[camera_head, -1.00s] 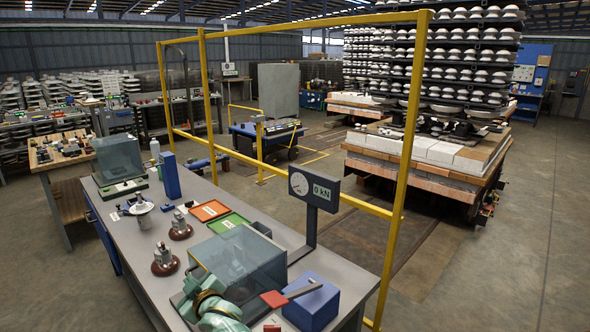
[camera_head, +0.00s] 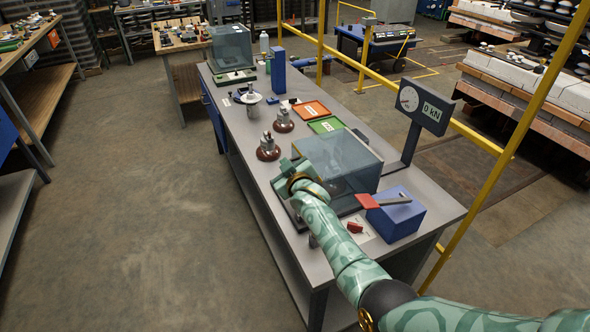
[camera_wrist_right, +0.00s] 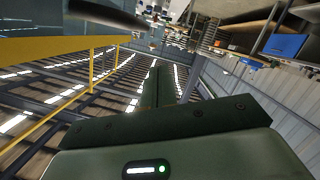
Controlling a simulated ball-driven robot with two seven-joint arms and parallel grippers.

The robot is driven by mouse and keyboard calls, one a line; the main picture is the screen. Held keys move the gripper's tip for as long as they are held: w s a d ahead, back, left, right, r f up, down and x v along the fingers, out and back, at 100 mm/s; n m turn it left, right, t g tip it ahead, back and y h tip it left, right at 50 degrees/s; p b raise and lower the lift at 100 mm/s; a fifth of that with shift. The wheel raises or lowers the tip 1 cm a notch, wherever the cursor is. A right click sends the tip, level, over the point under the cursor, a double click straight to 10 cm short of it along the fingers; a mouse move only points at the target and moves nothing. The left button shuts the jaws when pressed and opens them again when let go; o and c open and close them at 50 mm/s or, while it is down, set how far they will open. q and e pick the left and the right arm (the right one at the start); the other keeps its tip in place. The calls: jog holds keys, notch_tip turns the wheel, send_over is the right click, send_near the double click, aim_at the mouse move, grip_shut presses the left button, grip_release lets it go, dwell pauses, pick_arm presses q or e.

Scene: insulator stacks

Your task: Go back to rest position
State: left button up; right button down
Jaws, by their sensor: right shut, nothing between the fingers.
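My right arm reaches in from the lower right of the head view. Its green patterned gripper (camera_head: 287,165) is over the near part of the grey bench (camera_head: 235,125), beside the clear box (camera_head: 340,165). In the right wrist view the gripper's fingers (camera_wrist_right: 158,88) are together, with nothing between them. That view looks up toward roof beams and lights. Whether the hand touches the box is hard to tell. My left gripper is in neither view.
Brown insulators (camera_head: 268,147) stand left of the orange tray (camera_head: 311,110) and green tray (camera_head: 326,125). A 0 kN gauge (camera_head: 423,108) and blue block (camera_head: 396,213) with a red-ended lever are at right. Yellow frame posts (camera_head: 500,165) stand behind. The left floor is clear.

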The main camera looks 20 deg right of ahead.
pick_arm(q)
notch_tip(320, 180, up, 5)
jog(key=p, duration=0.4)
pick_arm(e)
jog(key=s+d+r+g+h, duration=0.1)
jog(key=s+d+g+h, duration=0.2)
jog(key=s, duration=1.2)
jog(key=s+d+r+n+g, duration=0.1)
jog(key=s+d+g, duration=0.3)
jog(key=s, duration=1)
jog(key=s+d+r+g+h, duration=0.15)
jog(key=s+d, duration=0.35)
jog(key=s, duration=1)
jog(key=s+a+f+g+y+b, duration=0.1)
jog(key=a+f, duration=0.1)
jog(key=f, duration=1.2)
jog(key=s+a+f+g+y+b, duration=0.2)
jog(key=a+f, duration=0.1)
jog(key=f, duration=1)
pick_arm(q)
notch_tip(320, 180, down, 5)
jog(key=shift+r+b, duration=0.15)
jog(key=shift+b, duration=0.75)
pick_arm(e)
jog(key=s+f+m+g+y, duration=0.1)
jog(key=s+f+m+g, duration=0.2)
jog(key=s+f, duration=1.7)
jog(key=shift+s+d, duration=0.15)
jog(key=shift+s, duration=0.3)
